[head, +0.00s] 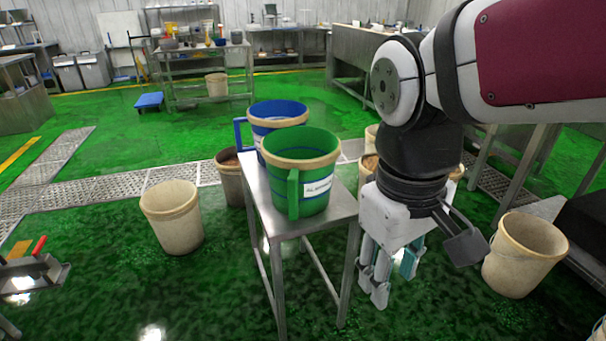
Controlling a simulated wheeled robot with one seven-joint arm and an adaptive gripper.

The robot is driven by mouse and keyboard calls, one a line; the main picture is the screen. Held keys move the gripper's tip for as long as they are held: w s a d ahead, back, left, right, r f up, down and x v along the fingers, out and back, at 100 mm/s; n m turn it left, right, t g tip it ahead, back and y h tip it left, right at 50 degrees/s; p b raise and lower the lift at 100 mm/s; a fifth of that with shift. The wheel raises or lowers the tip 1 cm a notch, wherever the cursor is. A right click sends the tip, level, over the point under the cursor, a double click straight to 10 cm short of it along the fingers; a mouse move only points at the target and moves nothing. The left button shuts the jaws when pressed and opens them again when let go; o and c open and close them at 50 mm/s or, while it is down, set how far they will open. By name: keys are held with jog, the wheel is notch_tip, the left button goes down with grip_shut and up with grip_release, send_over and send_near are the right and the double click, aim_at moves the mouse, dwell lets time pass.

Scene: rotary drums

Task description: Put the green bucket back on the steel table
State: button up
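The green bucket (302,173) stands upright on the small steel table (288,228), near its front end. It has a tan rim, a green handle facing me and a white label. A blue bucket (272,122) with a tan rim and a blue handle stands behind it on the same table. My gripper (390,285) hangs fingers-down to the right of the table, apart from the green bucket. Its fingers are spread with a gap between them, and I see nothing held there.
Beige buckets stand on the green floor, one left of the table (172,218) and one at the right (523,255). More buckets, partly hidden, stand behind the table and behind my arm. A metal drain grate (170,175) crosses the floor.

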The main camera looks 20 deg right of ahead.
jog(key=s, duration=0.1)
jog(key=s+m+t, duration=0.1)
jog(key=s, duration=0.1)
jog(key=s+r+m+t+y, duration=0.1)
jog(key=s, duration=0.1)
jog(key=shift+a+r, duration=0.1)
jog(key=shift+a, duration=0.1)
notch_tip(320, 180, up, 12)
jog(key=t+p, duration=0.2)
jog(key=p, duration=0.8)
jog(key=shift+d, duration=0.15)
